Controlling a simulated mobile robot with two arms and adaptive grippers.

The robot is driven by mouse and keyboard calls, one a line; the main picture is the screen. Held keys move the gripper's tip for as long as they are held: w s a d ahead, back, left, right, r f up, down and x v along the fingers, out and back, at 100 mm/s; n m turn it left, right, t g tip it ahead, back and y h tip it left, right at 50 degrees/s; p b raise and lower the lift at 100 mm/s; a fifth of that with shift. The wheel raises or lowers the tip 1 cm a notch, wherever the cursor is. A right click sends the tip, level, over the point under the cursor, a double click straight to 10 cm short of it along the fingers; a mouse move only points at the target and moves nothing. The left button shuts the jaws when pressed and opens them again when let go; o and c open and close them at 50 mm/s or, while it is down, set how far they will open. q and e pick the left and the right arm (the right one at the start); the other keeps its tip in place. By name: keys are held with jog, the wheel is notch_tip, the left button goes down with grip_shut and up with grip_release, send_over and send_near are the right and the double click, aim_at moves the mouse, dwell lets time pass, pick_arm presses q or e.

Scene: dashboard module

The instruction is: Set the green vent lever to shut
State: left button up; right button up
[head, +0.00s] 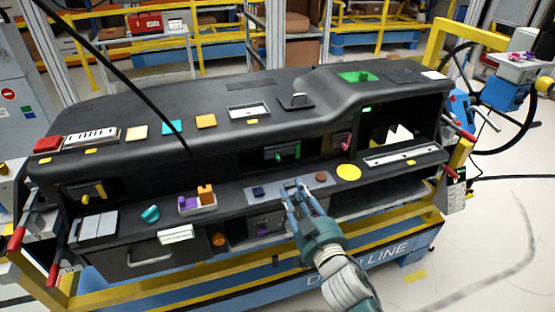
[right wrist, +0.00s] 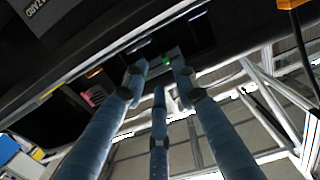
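The green vent lever (head: 281,157) sits in the dark middle vent of the dashboard's front face in the head view. A small green patch (right wrist: 141,65) shows between my finger ends in the right wrist view, probably the same lever. My right gripper (head: 296,186) reaches up from the bottom, in front of and a little below the middle vent. Its fingers are spread apart, with nothing between them. I cannot tell the exact gap to the lever, but no touch shows. My left gripper is not in view.
A yellow lever (head: 100,190) sits in the left vent and a pink lever (head: 346,145) in the right one. On the lower ledge are a teal knob (head: 151,214), a small bin (head: 197,205) with blocks and a yellow disc (head: 348,172). An open cavity (head: 400,120) lies at right.

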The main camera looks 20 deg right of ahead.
aim_at(279, 159)
jog(key=w+p, duration=0.1)
jog(key=w, duration=0.2)
jog(key=w+r+p, duration=0.1)
jog(key=w, duration=0.3)
jog(key=w+r, duration=0.1)
jog(key=w, duration=0.3)
jog(key=shift+w+a+p, duration=0.1)
jog(key=shift+a+p, duration=0.1)
jog(key=shift+p, duration=0.2)
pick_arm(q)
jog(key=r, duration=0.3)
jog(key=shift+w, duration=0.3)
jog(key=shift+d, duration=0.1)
